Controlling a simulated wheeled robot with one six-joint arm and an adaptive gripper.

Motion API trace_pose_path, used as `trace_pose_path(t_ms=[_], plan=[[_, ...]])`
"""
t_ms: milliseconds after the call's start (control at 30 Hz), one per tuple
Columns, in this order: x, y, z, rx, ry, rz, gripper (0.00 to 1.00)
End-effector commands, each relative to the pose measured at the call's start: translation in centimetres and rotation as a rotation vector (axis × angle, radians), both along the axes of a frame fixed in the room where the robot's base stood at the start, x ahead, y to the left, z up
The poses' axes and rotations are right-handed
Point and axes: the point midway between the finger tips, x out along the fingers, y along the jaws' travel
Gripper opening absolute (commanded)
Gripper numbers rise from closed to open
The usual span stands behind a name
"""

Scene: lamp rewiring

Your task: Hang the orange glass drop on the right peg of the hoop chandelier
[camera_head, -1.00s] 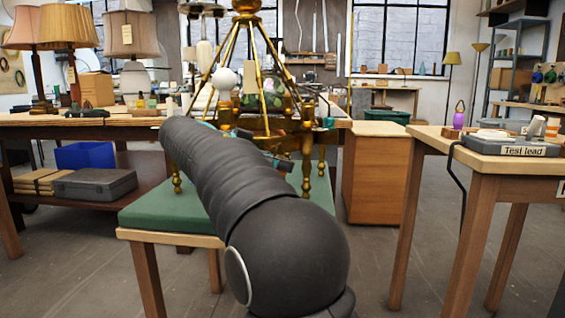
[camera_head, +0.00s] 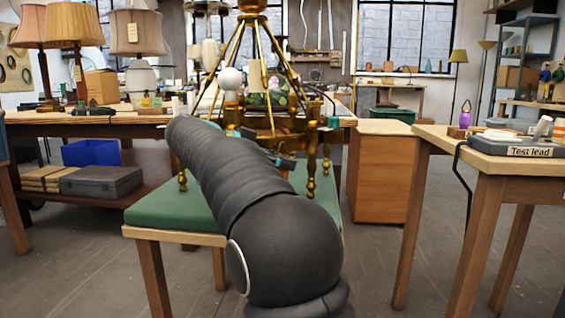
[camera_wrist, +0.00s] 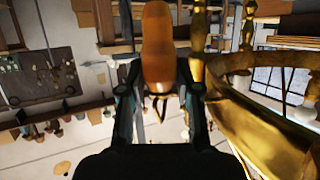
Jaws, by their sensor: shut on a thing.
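The orange glass drop (camera_wrist: 157,48) is held between the fingers of my gripper (camera_wrist: 160,88) in the wrist view, its rounded orange body reaching up past the fingertips. The brass hoop chandelier stands over the green-topped table in the head view, with sloping rods and a brass hoop (camera_head: 262,133). Its hoop also curves close along the right of the wrist view (camera_wrist: 262,115), beside the drop and apart from it as far as I can see. My arm hides part of the chandelier in the head view, and my gripper is not clear there. I cannot single out the right peg.
The green-topped table (camera_head: 160,211) is under my arm. A wooden cabinet (camera_head: 383,175) stands behind it, to the right. Lamps stand on the back-left bench. Open floor lies between.

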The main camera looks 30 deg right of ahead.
Motion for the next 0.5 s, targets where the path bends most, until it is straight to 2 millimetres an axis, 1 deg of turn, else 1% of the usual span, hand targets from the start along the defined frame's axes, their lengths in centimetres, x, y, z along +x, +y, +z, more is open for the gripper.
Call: trace_pose_path(t_ms=[267, 500], plan=[[0.05, 0.0, 0.04, 0.0, 0.0, 0.0, 0.0], [0.63, -0.08, 0.11, 0.0, 0.0, 0.0, 0.0]])
